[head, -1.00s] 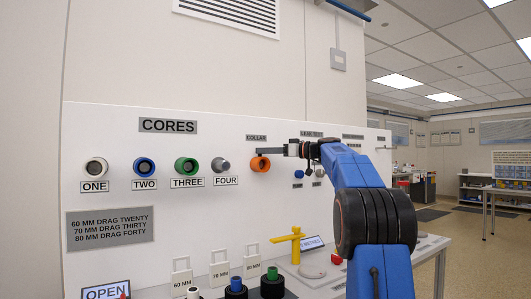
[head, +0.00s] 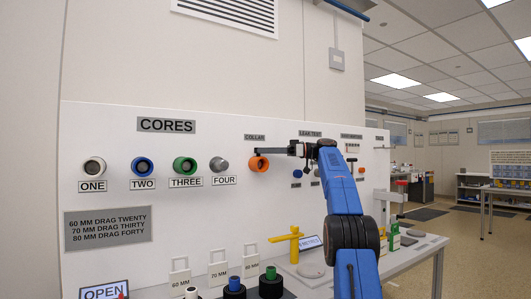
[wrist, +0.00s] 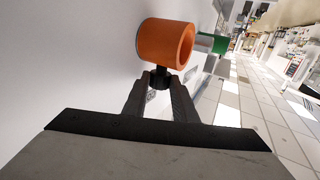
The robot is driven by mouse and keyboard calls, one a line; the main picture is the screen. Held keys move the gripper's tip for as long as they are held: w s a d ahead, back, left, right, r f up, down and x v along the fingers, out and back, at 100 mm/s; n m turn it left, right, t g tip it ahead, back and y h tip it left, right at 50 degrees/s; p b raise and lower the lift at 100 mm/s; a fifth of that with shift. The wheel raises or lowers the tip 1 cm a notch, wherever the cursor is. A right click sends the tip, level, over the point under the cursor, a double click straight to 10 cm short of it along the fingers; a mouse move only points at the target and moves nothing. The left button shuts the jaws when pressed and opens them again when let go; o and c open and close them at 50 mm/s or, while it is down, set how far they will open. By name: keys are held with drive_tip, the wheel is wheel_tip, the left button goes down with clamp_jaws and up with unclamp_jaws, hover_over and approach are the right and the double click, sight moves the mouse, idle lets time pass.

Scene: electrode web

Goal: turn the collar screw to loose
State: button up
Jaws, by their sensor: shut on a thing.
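The orange collar (head: 259,164) sits on the white panel under the COLLAR label (head: 254,137). It is a large open ring in the wrist view (wrist: 166,44). The collar screw (wrist: 161,74) is a black knob on a short stem at the collar's near side. My gripper (wrist: 161,86) has its two dark fingers on either side of the knob and is shut on it. In the head view my gripper (head: 288,151) reaches the collar from the right. The screw's turn angle cannot be read, and the fingers hide part of the knob.
Grey FOUR core (head: 218,164) and green THREE core (head: 184,166) stick out left of the collar. A small blue knob (head: 297,174) is to the right. A yellow T-handle (head: 290,243) stands on the bench below. A green part (wrist: 212,42) is beyond the collar in the wrist view.

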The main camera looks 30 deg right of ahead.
drive_tip(key=shift+g, duration=0.3)
idle(0.4)
drive_tip(key=o, duration=1)
drive_tip(key=shift+r, duration=0.1)
drive_tip(key=shift+o, duration=0.2)
drive_tip(key=shift+s+a+m+t+h, duration=0.15)
drive_tip(key=shift+m+t+h, duration=0.35)
drive_tip(key=shift+t, duration=0.6)
